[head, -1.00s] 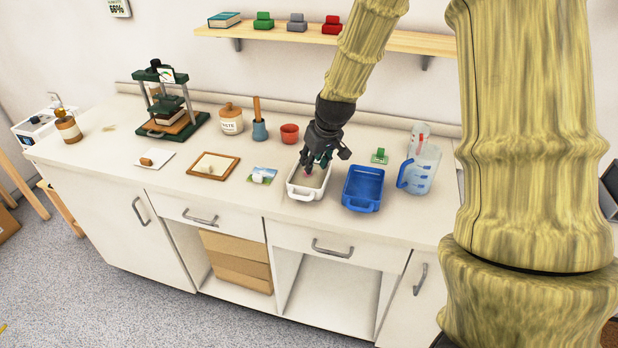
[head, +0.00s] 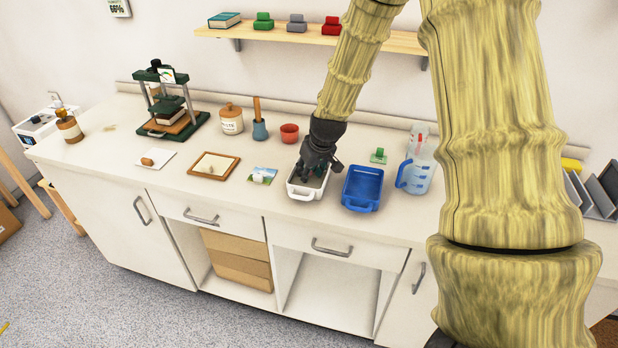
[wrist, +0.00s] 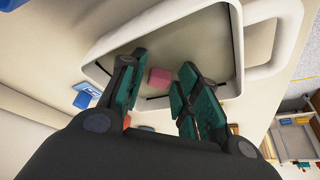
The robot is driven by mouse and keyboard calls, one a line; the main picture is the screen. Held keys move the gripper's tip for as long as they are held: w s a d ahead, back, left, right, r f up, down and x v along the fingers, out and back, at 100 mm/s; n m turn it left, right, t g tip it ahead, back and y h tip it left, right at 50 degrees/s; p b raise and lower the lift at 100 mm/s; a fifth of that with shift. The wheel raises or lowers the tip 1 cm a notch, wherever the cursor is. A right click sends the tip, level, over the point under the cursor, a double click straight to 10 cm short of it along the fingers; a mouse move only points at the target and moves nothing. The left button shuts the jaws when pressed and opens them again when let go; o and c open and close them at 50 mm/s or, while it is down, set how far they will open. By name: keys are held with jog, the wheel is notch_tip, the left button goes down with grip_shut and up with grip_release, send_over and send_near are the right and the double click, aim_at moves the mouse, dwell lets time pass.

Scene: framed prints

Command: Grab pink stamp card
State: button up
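A small pink block (wrist: 159,78), the only pink thing I see, lies on the floor of the white tray (wrist: 118,36). Whether it is the stamp card I cannot tell for sure. In the head view the white tray (head: 304,195) stands near the counter's front edge, and my gripper hides the pink block. My gripper (wrist: 163,74) is open, its green-padded fingers spread to either side of the block in the wrist view, with gaps on both sides. In the head view my gripper (head: 312,177) reaches down into the tray.
A blue tray (head: 362,187) stands close to the right of the white one, with a measuring jug (head: 417,174) beyond. A red pot (head: 289,133) stands behind. A small picture card (head: 262,176) and a framed print (head: 213,166) lie to the left.

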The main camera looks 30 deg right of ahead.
jog(key=c, duration=0.5)
jog(key=shift+c, duration=0.4)
jog(key=shift+r, duration=0.1)
